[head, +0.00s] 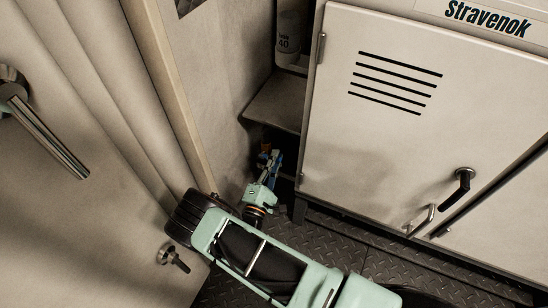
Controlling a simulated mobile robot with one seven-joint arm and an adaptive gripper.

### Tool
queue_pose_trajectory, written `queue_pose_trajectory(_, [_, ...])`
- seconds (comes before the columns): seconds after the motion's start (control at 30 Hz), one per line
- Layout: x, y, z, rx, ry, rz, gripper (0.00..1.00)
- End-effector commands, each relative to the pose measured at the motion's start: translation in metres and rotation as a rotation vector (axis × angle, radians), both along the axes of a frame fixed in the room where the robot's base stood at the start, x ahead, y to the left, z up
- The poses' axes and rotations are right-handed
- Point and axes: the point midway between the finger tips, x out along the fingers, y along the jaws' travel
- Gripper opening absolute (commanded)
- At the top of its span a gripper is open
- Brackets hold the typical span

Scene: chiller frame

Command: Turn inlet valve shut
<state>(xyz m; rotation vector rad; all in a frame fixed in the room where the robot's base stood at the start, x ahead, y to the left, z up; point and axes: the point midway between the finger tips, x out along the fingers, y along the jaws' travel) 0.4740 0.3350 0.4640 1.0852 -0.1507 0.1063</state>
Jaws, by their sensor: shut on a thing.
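My gripper (269,163) reaches into the dark gap to the left of the cabinet, below a small shelf. Its jaws are shut on a small blue part, which I take to be the handle of the inlet valve (277,160). An orange-brown piece (265,147) shows just above the fingertips. The valve is small, in shadow and mostly hidden by the gripper, so its handle angle cannot be told.
A beige cabinet (390,130) with vents and a black handle (463,186) stands close on the right. A shelf (280,104) overhangs the gap, with a grey cylinder (289,38) above it. A wall panel with a bar handle (45,135) is on the left. The floor is dark tread plate (350,246).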

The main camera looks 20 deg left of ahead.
Motion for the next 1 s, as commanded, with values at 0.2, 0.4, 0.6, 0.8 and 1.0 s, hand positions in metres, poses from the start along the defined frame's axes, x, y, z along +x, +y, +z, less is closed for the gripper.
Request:
queue_pose_trajectory(0.2, [-0.001,-0.004,-0.016,0.199,-0.013,0.0,0.0])
queue_pose_trajectory(0.4, [-0.002,-0.005,-0.025,0.355,-0.025,0.001,0.0])
queue_pose_trajectory(0.6, [-0.002,-0.006,-0.031,0.466,-0.034,0.001,0.0])
queue_pose_trajectory(0.8, [-0.002,-0.005,-0.035,0.532,-0.039,0.0,0.0])
queue_pose_trajectory(1.0, [-0.002,-0.005,-0.037,0.557,-0.037,-0.001,0.0])
